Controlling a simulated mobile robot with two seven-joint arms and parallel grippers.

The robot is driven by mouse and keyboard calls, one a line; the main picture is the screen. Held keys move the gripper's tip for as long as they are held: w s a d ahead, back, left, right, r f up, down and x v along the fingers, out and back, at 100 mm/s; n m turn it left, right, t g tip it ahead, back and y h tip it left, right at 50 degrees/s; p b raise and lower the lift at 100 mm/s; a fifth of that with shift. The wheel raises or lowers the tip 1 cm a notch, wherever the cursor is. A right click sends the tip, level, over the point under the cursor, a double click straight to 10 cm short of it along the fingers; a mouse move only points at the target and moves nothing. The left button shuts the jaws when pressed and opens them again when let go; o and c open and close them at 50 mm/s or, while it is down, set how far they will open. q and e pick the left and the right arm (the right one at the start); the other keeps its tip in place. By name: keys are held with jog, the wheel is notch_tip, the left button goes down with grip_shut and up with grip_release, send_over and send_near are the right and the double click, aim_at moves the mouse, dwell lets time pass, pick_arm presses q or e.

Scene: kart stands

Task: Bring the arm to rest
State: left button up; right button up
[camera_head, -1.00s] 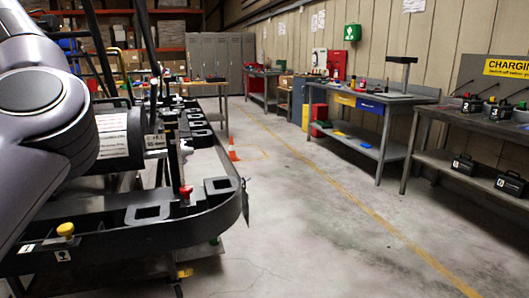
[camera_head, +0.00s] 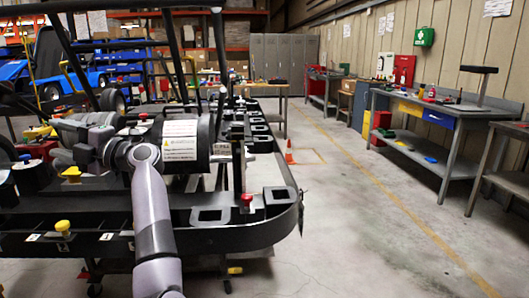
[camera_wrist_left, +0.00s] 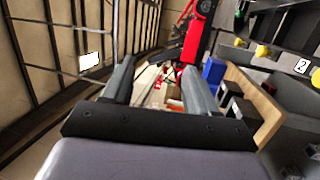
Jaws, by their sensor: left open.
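My left arm rises from the bottom of the head view and bends left at a grey joint (camera_head: 140,155) in front of the black kart frame (camera_head: 230,212). Its far end lies among dark parts, where the fingers are hard to make out. In the left wrist view my left gripper (camera_wrist_left: 157,68) has its two grey fingers spread apart, with nothing held between them. Whether the arm touches the frame cannot be told. My right gripper is not in view.
The kart frame with yellow knobs (camera_head: 62,226) and a red knob (camera_head: 247,199) stands close around the arm. A workbench (camera_head: 440,120) stands along the right wall. An orange cone (camera_head: 289,156) stands beyond the frame. The floor aisle (camera_head: 350,220) is clear.

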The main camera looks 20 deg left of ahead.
pick_arm(q)
jog(key=w+d+m+t+y+p, duration=0.1)
jog(key=w+d+m+t+y, duration=0.45)
jog(key=m+t, duration=0.35)
jog(key=w+d+f+m+t+h+p, duration=0.1)
jog(key=w+d+f+m+t+h, duration=0.1)
jog(key=d+f+m+t+h, duration=0.95)
jog(key=w+d+f+m+t+h+p, duration=0.25)
jog(key=d+f+m+t+h, duration=0.55)
jog(key=m, duration=0.7)
jog(key=s+d+f+m+g+h, duration=0.4)
jog(key=s+d+f+g+h, duration=0.25)
jog(key=f, duration=0.55)
jog(key=s+d+f+m+g, duration=0.1)
jog(key=s+d+f+g, duration=0.1)
jog(key=s+d+f, duration=0.2)
jog(key=s+d+f+g+h+p, duration=0.1)
jog(key=s+d+f+g, duration=0.2)
jog(key=s, duration=0.8)
notch_tip(320, 180, down, 4)
jog(key=shift+s+d+f+m+p, duration=0.1)
jog(key=shift+s+d+m+p, duration=0.25)
jog(key=shift+d, duration=0.75)
jog(key=c, duration=0.3)
jog(key=shift+a, duration=0.15)
